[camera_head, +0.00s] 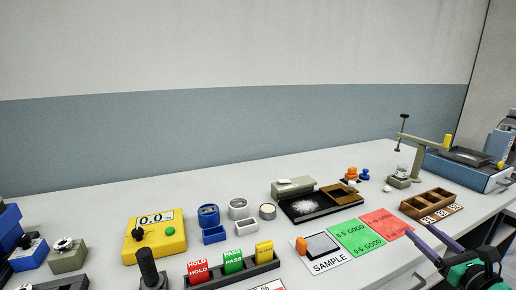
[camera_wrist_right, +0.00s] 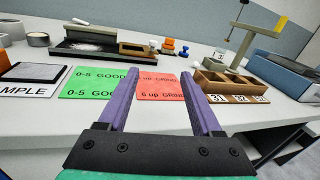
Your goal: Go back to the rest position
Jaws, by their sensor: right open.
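My right gripper (camera_head: 420,231) is at the lower right of the head view, over the front edge of the white table (camera_head: 330,275). Its two purple fingers stand apart. In the right wrist view the gripper (camera_wrist_right: 155,76) is open, with nothing between the fingers. Beyond the fingertips lie a green card (camera_wrist_right: 97,83) and a red card (camera_wrist_right: 160,87), flat on the table. My left gripper is not in the head view.
A wooden tray with numbered compartments (camera_head: 430,203) lies just beyond my right gripper. A blue machine (camera_head: 462,171) stands at the far right. A yellow scale (camera_head: 155,238) and a card rack (camera_head: 232,267) are at left.

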